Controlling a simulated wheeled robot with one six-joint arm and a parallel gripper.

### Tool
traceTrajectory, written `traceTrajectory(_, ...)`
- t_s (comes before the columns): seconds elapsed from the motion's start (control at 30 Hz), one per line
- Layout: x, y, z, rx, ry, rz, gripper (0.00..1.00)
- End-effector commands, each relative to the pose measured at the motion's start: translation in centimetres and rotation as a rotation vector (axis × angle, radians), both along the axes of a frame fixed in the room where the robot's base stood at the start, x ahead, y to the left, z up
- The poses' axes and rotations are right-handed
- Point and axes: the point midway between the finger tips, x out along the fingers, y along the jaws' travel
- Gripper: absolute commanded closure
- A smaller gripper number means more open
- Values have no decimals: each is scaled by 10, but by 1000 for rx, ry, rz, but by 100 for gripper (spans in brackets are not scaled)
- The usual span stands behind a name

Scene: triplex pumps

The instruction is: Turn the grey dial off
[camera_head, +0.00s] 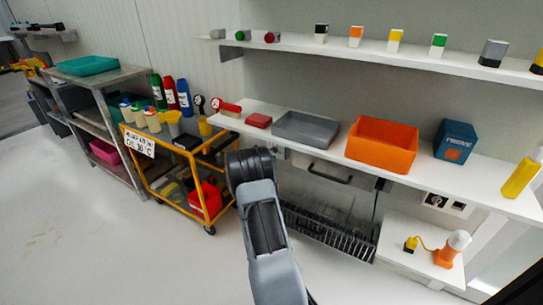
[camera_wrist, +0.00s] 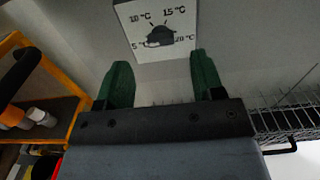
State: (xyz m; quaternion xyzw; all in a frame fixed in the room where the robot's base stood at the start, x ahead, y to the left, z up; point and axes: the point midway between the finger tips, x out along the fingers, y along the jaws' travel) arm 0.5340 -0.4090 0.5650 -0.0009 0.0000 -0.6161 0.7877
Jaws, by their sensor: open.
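The dial (camera_wrist: 160,37) is a dark grey knob on a white panel (camera_wrist: 128,16) at the top of the wrist view. Marks around it read 5, 10, 15 and 20 °C. I cannot tell for sure which mark it points at. My gripper (camera_wrist: 161,77) is open and empty, with its two green fingers apart. In the wrist view, the fingertips lie below the dial, one to each side, and do not touch it. In the head view, my arm hides the gripper and the dial is not visible.
In the head view, an orange cart (camera_head: 154,184) stands left of my arm. A white shelf (camera_head: 477,184) above holds a grey tray (camera_head: 306,128) and an orange bin (camera_head: 382,145). A wire rack (camera_head: 322,228) hangs below it. Open floor (camera_head: 75,235) lies at left.

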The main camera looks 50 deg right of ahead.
Motion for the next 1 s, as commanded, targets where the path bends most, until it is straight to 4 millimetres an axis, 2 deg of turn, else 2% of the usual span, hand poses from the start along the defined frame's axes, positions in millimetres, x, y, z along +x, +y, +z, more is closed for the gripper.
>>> traceTrajectory(0.1, 4, -20, -3, 0, -2, -3, 38)
traceTrajectory(0.33, 11, -44, -1, 1, -2, -2, 38)
traceTrajectory(0.5, 12, -52, 0, 1, -1, -1, 38)
traceTrajectory(0.8, 13, -53, 0, 1, -1, -1, 38)
traceTrajectory(1.0, 13, -53, 0, 1, -1, -1, 56)
